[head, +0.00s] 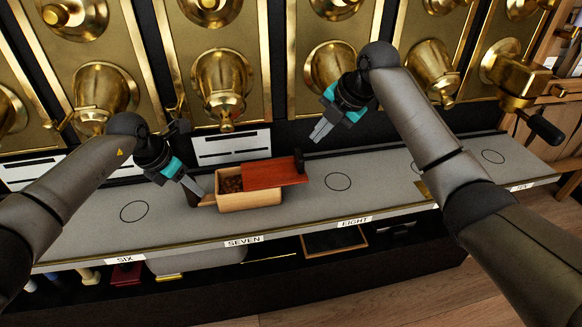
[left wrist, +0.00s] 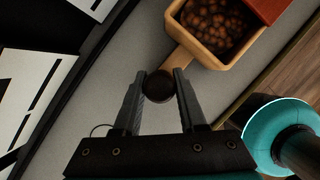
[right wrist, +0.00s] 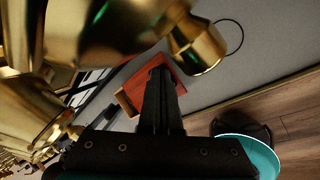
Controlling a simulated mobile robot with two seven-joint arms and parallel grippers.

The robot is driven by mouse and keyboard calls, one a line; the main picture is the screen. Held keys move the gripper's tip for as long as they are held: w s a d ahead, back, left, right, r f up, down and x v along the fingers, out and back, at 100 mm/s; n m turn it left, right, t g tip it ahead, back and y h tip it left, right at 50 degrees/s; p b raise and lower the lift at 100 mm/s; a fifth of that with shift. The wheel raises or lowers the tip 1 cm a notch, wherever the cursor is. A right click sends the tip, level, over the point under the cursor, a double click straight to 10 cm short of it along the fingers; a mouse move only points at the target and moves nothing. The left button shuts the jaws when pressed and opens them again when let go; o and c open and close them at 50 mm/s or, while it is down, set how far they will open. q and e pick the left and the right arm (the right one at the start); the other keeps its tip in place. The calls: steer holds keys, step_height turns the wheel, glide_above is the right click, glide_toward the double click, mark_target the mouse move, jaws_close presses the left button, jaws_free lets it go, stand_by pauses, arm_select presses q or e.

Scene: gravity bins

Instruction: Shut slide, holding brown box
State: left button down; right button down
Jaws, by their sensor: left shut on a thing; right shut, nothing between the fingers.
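The brown box (head: 250,200) is pale wood and sits on the grey counter above the label SEVEN. Its red-brown slide (head: 280,173) is partly open and overhangs to the right, with a dark knob (head: 299,158) at its right end. Brown beans (left wrist: 215,28) show in the uncovered left part. My left gripper (head: 197,190) is shut on the dark round end of the box's left handle (left wrist: 158,87). My right gripper (head: 320,134) is shut and empty, above and right of the slide's knob. The red slide also shows in the right wrist view (right wrist: 140,88), partly behind my fingers.
Brass dispensers (head: 222,82) line the wall behind the counter (head: 390,185). In the right wrist view a brass spout (right wrist: 195,45) is close to my right fingers. Circles mark the counter on both sides of the box, and those spots are clear.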

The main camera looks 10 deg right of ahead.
steer(key=shift+r, duration=0.2)
stand_by(0.3)
step_height(320, 180, down, 7)
stand_by(1.0)
steer(key=shift+d, duration=0.1)
stand_by(1.5)
steer(key=shift+a, duration=0.75)
steer(key=shift+r, duration=0.1)
